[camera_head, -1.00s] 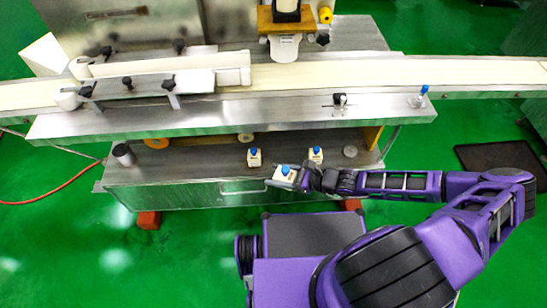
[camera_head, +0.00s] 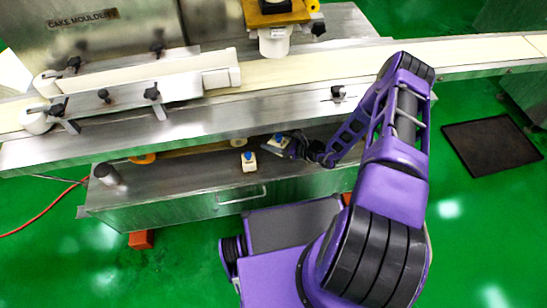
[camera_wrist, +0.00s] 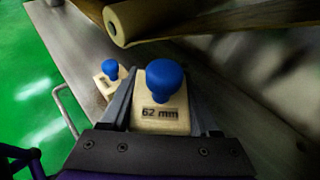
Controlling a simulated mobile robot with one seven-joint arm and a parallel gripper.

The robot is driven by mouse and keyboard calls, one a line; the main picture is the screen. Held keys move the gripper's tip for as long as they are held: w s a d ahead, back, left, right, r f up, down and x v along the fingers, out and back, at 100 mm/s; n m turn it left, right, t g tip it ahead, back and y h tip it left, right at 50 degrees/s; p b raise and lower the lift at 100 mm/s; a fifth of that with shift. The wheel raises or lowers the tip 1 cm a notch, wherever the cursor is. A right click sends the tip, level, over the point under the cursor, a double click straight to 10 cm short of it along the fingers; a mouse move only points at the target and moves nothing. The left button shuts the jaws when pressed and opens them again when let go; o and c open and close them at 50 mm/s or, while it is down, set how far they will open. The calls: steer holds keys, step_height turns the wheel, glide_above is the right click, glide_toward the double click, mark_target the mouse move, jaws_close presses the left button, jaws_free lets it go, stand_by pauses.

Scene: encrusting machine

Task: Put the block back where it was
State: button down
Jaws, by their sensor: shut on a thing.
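The cream block (camera_wrist: 161,108) with a round blue knob and a "62 mm" label is between the fingers of my gripper (camera_wrist: 165,125), which is shut on it. In the head view this block (camera_head: 277,146) is at the tip of my gripper (camera_head: 286,147), over the lower metal shelf (camera_head: 190,180) and close to the front of the conveyor. A second cream block (camera_head: 249,163) with a blue knob stands on the shelf to its left. That second block also shows in the wrist view (camera_wrist: 106,84), beside the left finger. I cannot tell the held block's height above the shelf.
The conveyor ledge (camera_head: 200,125) overhangs the back of the shelf. A tan roller (camera_wrist: 135,22) lies ahead in the wrist view. A metal cylinder (camera_head: 108,174) stands at the shelf's left end. The shelf between it and the second block is clear.

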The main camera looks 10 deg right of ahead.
mark_target(273, 158)
step_height(273, 158, down, 8)
steer(key=shift+f+b, duration=0.1)
steer(key=shift+b, duration=0.7)
steer(key=shift+c, duration=0.6)
jaws_free()
steer(key=shift+s, duration=0.1)
steer(key=p+v, duration=0.1)
steer(key=v, duration=1)
steer(key=shift+s+d+r+p, duration=0.15)
steer(key=shift+d+r+p, duration=0.05)
steer(key=shift+r+p, duration=0.15)
steer(key=shift+s+d, duration=0.1)
steer(key=shift+s, duration=0.05)
